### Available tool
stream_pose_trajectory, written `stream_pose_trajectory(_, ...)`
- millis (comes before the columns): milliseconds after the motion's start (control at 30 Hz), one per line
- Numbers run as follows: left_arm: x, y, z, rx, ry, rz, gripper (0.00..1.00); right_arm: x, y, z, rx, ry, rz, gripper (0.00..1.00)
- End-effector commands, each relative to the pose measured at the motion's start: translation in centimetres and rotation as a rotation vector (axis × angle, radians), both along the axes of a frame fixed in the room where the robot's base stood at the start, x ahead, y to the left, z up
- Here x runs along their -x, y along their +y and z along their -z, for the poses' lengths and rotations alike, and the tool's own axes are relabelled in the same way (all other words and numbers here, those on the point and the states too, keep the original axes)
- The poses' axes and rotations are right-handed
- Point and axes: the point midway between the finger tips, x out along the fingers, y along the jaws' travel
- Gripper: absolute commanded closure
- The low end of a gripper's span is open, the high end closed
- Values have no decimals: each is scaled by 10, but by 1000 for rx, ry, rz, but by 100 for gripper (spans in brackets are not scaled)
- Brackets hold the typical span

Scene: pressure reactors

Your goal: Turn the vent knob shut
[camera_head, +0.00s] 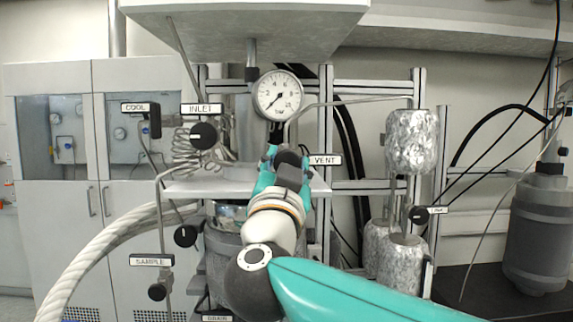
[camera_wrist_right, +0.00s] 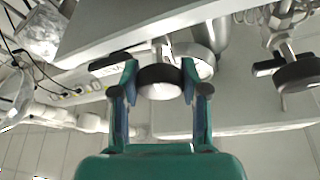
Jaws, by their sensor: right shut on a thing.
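The vent knob (camera_wrist_right: 160,82) is a round black knob; in the right wrist view it sits between the two fingers of my right gripper (camera_wrist_right: 158,84). In the head view my right gripper (camera_head: 286,160) reaches up to the front of the reactor panel, just left of the VENT label (camera_head: 325,160), and is shut on the knob. The gripper hides most of the knob in the head view, and I cannot tell how far the knob is turned. My left gripper is not in view.
A pressure gauge (camera_head: 278,95) is just above the gripper. The INLET knob (camera_head: 203,136) is to the left, with the COOL knob (camera_head: 154,121) and SAMPLE knob (camera_head: 157,292) beyond. Foil-wrapped cylinders (camera_head: 411,142) stand to the right. A white shelf (camera_head: 210,184) is beside the gripper.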

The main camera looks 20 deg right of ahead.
Motion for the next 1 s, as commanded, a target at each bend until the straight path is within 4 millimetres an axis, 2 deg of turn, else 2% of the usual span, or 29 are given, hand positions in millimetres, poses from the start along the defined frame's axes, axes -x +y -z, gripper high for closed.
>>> stream_pose_trajectory(1000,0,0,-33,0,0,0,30,0,-1,-1,-921,-261,5,90)
